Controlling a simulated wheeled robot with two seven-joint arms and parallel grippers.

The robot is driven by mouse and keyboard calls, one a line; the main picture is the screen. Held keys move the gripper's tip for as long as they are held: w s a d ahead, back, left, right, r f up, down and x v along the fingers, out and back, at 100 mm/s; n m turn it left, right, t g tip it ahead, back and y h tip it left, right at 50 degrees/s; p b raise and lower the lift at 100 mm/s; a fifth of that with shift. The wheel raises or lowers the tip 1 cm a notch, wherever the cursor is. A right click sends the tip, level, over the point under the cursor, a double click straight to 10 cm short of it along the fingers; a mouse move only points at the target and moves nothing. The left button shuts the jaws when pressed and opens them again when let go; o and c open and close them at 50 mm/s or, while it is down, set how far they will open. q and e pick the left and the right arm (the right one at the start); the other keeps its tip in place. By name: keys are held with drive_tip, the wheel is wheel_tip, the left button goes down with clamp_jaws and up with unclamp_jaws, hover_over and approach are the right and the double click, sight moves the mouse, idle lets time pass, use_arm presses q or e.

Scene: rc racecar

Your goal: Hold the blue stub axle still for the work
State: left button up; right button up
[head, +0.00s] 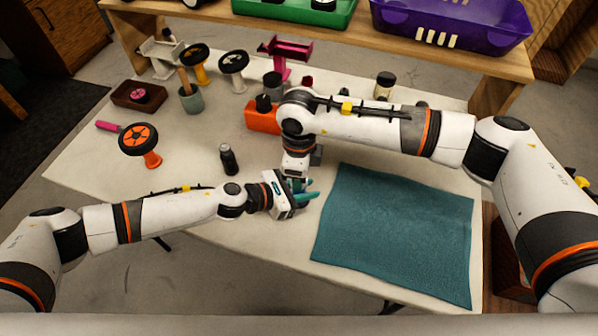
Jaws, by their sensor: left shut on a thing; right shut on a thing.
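A small blue-teal part (306,198), which looks like the blue stub axle, shows at the jaws of my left gripper (292,198), just left of the teal mat. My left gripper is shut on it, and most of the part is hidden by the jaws. My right gripper (295,180) points down right above and behind the left one. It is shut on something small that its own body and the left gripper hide. I cannot tell whether that thing touches the axle.
A teal mat (395,235) lies at the right. A dark bottle (228,159), an orange wheel on a stand (139,141) and an orange block (262,117) stand left and behind. A shelf with a green tray (295,12) and purple bin (450,22) runs along the back.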

use_arm(q)
drive_tip(key=shift+f, duration=0.1)
use_arm(e)
drive_tip(key=m, duration=0.4)
drive_tip(key=shift+m, duration=0.3)
drive_tip(key=m, duration=0.3)
drive_tip(key=shift+m, duration=0.4)
drive_tip(key=m, duration=1.3)
drive_tip(key=shift+m, duration=0.3)
drive_tip(key=m, duration=0.3)
drive_tip(key=shift+w+m, duration=0.1)
drive_tip(key=shift+m, duration=1.9)
drive_tip(key=o, duration=0.7)
